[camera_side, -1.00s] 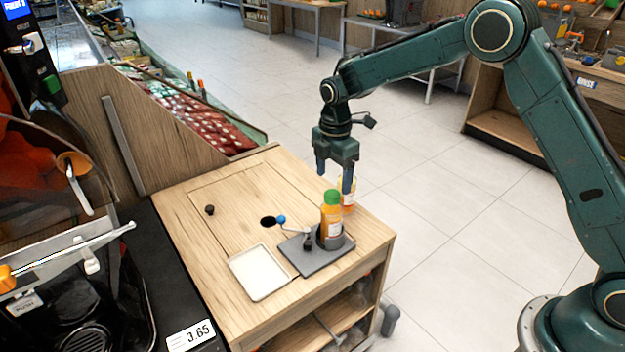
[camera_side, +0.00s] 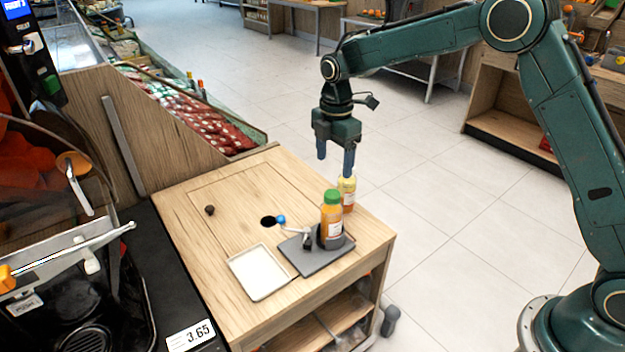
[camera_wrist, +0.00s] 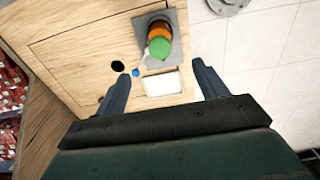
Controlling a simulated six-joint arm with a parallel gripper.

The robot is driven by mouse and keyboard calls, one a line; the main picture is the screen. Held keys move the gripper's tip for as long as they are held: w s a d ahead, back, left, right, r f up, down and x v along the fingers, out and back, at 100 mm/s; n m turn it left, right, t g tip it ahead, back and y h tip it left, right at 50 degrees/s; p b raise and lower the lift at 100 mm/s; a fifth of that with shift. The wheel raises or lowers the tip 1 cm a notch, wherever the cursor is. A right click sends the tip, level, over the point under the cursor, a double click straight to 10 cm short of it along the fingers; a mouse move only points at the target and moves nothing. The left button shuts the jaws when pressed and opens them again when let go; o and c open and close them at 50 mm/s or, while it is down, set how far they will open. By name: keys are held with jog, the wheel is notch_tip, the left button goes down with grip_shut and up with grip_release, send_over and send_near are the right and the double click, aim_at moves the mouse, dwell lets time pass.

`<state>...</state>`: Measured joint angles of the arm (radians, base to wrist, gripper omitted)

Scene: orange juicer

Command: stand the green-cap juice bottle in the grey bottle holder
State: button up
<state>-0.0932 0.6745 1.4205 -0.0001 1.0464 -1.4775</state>
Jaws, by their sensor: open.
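The green-cap juice bottle (camera_side: 331,220) holds orange juice and stands upright in the grey bottle holder (camera_side: 318,257), near the right edge of the wooden counter. In the wrist view the bottle's green cap (camera_wrist: 159,48) shows above the grey holder plate (camera_wrist: 177,57). My gripper (camera_side: 335,164) is open and empty, pointing down, above and behind the bottle and clear of it. Its two fingers (camera_wrist: 160,85) are spread wide in the wrist view. The lower part of the bottle is hidden by the holder's cup.
A yellow-cap bottle (camera_side: 347,191) stands just behind the green-cap one. A blue-knobbed lever (camera_side: 281,219) is at the holder's left. A white tray (camera_side: 259,272) lies left of the holder, near a dark hole (camera_side: 268,221) and a dark knob (camera_side: 210,210). The counter's left part is mostly clear.

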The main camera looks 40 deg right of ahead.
jog(key=shift+r, duration=0.1)
jog(key=s+d+r+m+t, duration=0.3)
jog(key=s+r+m, duration=0.6)
jog(key=s+r, duration=0.65)
jog(key=s+d+m+t, duration=0.2)
jog(key=s+m, duration=0.7)
jog(key=s, duration=1.1)
jog(key=shift+f+t, duration=0.3)
jog(key=shift+f, duration=0.15)
